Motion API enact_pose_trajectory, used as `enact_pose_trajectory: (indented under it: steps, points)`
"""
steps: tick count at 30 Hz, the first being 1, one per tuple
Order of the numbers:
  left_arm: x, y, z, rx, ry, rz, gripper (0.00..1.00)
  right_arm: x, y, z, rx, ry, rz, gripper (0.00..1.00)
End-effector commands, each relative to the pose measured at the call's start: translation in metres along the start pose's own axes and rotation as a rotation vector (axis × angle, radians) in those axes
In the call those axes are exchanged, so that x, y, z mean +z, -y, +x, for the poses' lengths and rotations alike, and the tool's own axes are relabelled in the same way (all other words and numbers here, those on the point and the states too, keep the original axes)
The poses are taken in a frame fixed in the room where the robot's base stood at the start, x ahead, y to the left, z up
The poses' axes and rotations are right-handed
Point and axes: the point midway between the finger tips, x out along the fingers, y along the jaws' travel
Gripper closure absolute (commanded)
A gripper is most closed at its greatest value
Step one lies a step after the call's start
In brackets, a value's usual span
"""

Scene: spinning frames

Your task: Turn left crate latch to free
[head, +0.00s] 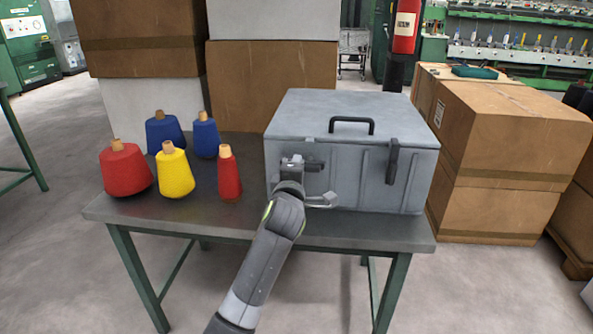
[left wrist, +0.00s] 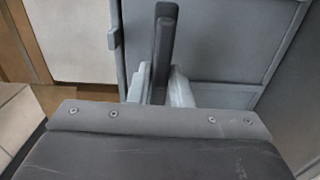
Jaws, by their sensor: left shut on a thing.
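A grey crate (head: 345,110) with a closed lid and a black top handle (head: 351,126) stands on the table. Its left latch (head: 315,165) is a dark bar on the front face; it lies about level, sticking out to the right of my left gripper (head: 291,163). The right latch (head: 392,162) stands upright. In the left wrist view, the dark bar of the left latch (left wrist: 165,42) runs between the two fingers of my left gripper (left wrist: 160,85), which is shut on it. The gripper hides part of the latch. My right gripper is not in view.
Red, yellow and blue yarn cones (head: 176,172) stand on the table (head: 225,222) left of the crate. Cardboard boxes (head: 270,82) stand behind, and more boxes (head: 500,150) stand at the right. The table's front strip is bare.

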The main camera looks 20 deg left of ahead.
Motion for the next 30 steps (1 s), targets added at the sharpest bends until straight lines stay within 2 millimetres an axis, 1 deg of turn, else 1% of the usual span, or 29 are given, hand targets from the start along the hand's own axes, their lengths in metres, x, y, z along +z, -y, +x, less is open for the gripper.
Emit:
enact_pose_trajectory:
  steps: [6, 19, 20, 21, 23, 30]
  points:
    - [-0.0003, -0.0007, 0.0003, 0.004, -0.001, -0.037, 1.0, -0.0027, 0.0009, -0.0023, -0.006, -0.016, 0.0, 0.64]
    - [-0.0003, -0.0009, 0.0003, 0.004, 0.0, -0.045, 1.0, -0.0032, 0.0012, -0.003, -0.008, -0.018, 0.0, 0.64]
    - [-0.0003, -0.0009, 0.0003, 0.004, 0.0, -0.045, 0.78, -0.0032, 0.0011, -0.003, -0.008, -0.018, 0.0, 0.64]
    - [-0.0002, -0.0008, 0.0002, 0.004, 0.0, -0.045, 0.73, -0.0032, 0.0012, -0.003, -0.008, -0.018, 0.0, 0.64]
    - [-0.0002, -0.0004, 0.0002, 0.003, 0.0, -0.044, 0.65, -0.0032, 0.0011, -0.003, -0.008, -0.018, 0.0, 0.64]
    - [-0.0001, 0.0005, 0.0001, 0.001, 0.0, -0.043, 0.65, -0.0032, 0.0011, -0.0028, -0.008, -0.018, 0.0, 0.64]
